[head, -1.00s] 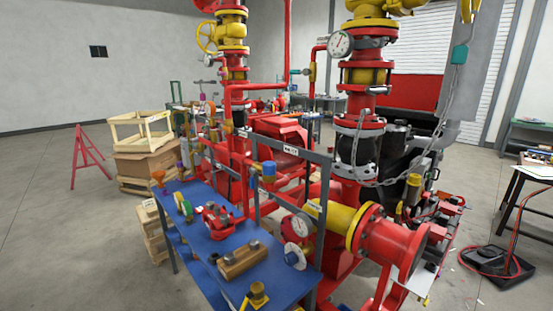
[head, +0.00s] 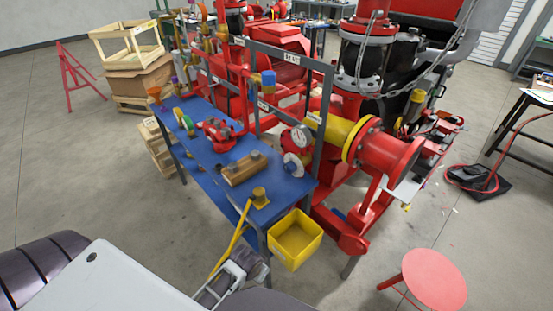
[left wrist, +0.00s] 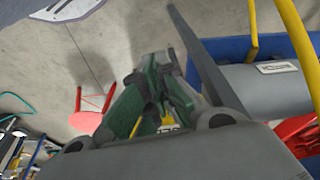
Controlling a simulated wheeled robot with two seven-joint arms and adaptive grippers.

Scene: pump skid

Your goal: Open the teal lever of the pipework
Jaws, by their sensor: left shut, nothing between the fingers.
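I cannot make out the teal lever in either current view. The red and yellow pipework (head: 390,152) stands behind a blue bench, with its upper part cut off by the top edge of the head view. My left gripper (head: 256,266) is low in the head view, in front of the bench and well apart from the pipework. In the left wrist view its green-and-grey fingers (left wrist: 157,75) are shut and hold nothing. My right gripper is not in view.
The blue bench (head: 205,178) carries a red valve and a wooden block. A red stool (head: 435,280) stands at the lower right. A grey frame (head: 322,120) stands before the pipework. Open floor lies to the left.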

